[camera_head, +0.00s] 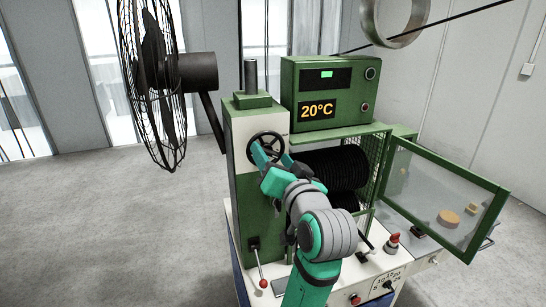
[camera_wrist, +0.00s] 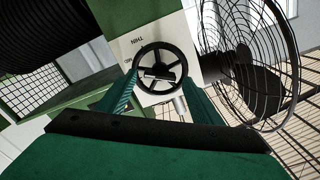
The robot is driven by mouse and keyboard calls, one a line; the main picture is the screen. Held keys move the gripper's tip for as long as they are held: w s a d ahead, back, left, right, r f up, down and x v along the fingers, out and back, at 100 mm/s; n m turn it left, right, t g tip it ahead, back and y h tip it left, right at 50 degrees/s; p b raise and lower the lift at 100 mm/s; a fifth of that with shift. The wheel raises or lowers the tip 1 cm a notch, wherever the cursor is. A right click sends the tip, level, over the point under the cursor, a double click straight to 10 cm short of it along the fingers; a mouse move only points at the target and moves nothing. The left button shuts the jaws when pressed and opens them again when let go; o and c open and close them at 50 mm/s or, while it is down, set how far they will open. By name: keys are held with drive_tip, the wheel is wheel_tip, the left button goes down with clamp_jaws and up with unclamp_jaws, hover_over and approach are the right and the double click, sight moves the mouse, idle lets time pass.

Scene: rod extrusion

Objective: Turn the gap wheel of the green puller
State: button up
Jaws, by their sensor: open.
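The green puller (camera_head: 247,185) is a green and white machine in the middle of the head view. Its black spoked gap wheel (camera_head: 266,134) sits on the upper white front. The wheel (camera_wrist: 160,72) faces the camera in the wrist view, with a bar across its hub and printed lettering beside it. My gripper (camera_head: 267,158) is at the wheel, its green fingers pointing at it. In the wrist view my gripper (camera_wrist: 161,82) is open, with one finger on each side of the wheel. I cannot tell whether the fingers touch the rim.
A caged fan (camera_head: 150,80) stands left of the machine. A green box (camera_head: 300,78) above reads 20°C. Black ribbed rollers (camera_head: 338,168) lie right of the wheel. A framed clear door (camera_head: 440,190) stands open at right. A red-knobbed lever (camera_head: 261,268) is below.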

drive_tip(key=v, duration=1)
drive_tip(key=shift+s, duration=0.25)
drive_tip(key=shift+d, duration=0.1)
wheel_tip(320, 180, down, 25)
drive_tip(key=s+m+h, duration=0.2)
drive_tip(key=h, duration=0.2)
drive_tip(key=s+f+g+h, duration=0.1)
drive_tip(key=s+f+h, duration=0.1)
drive_tip(key=s+f, duration=1)
drive_tip(key=s+a+f+n, duration=0.2)
drive_tip(key=s+f, duration=0.1)
drive_tip(key=s, duration=0.8)
drive_tip(key=s+a+f+n, duration=0.2)
drive_tip(key=s+f, duration=0.1)
drive_tip(key=s, duration=0.9)
drive_tip(key=shift+f+g, duration=0.2)
drive_tip(key=shift+g, duration=0.2)
drive_tip(key=shift+s, duration=0.15)
